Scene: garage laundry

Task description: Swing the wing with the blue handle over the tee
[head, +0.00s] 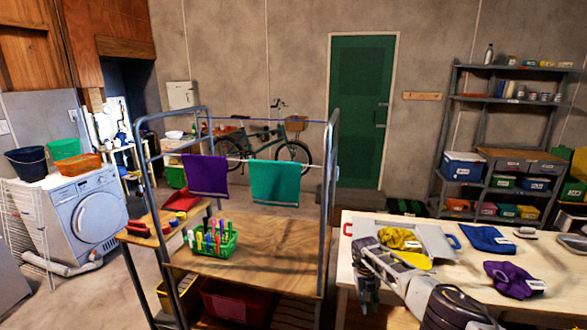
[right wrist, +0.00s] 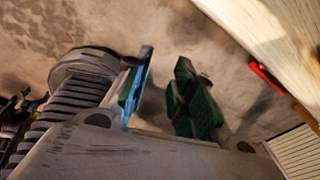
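A grey folding board (head: 432,237) lies on the light wooden table, with a crumpled yellow tee (head: 399,238) on it. The blue handle (head: 453,242) is at the board's right edge and the red handle (head: 348,229) at its left edge. My right arm crosses the board's front part and hides some of it. My right gripper (head: 367,292) hangs low at the table's front left, apart from both handles. In the right wrist view its fingers (right wrist: 160,98) are apart with nothing between them. A red handle (right wrist: 266,78) shows there at the table edge. My left gripper is out of view.
A blue cloth (head: 487,239) and a purple cloth (head: 512,279) lie on the table right of the board. A metal-framed rack with a wooden shelf (head: 270,245) stands to the left, holding a green basket (head: 212,240) of markers. Open floor lies behind.

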